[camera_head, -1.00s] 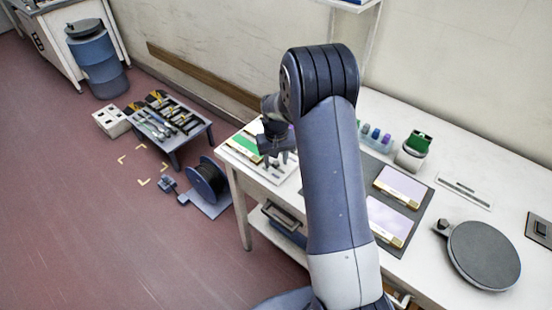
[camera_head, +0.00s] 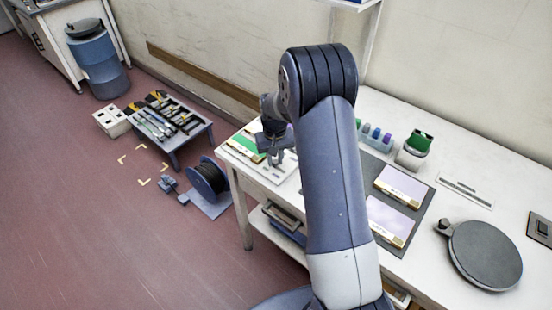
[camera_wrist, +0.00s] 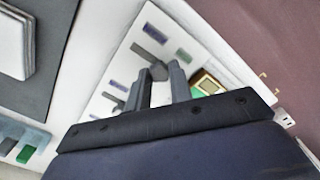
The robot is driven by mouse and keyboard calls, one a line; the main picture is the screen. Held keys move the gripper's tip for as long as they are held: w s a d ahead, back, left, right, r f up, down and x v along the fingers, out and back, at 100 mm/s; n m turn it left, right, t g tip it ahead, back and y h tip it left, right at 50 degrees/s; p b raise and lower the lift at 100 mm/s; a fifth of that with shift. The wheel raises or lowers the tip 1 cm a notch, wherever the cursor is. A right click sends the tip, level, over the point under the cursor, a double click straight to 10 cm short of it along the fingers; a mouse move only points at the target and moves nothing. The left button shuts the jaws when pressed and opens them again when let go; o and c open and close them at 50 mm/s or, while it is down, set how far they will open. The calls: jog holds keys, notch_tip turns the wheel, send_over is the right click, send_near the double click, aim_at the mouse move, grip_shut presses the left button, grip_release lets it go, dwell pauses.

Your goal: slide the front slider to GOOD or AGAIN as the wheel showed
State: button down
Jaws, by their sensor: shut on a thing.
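A white slider board (camera_head: 283,176) lies at the left end of the white table, and it also fills the middle of the wrist view (camera_wrist: 113,73). It carries dark slots with purple and green labels beside them; no words are readable. My gripper (camera_head: 275,160) is low over this board. In the wrist view my gripper (camera_wrist: 160,84) is shut on a dark grey slider knob (camera_wrist: 158,70). The knob is at the slot's end nearer the green label (camera_wrist: 184,57), away from the purple label (camera_wrist: 154,34). A second slot and purple label (camera_wrist: 118,87) are partly behind the left finger.
A dark mat with pale cards (camera_head: 402,186), a green-topped container (camera_head: 416,146) and a round grey plate (camera_head: 484,254) are on the table. My arm hides the table's middle.

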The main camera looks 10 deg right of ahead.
jog(key=shift+w+a, duration=0.65)
jog(key=shift+w, duration=0.2)
jog(key=shift+d+r, duration=0.1)
jog(key=c, duration=1.3)
grip_release()
jog(key=shift+o, duration=0.2)
notch_tip(320, 180, up, 11)
jog(key=b, duration=0.2)
jog(key=shift+f, duration=0.2)
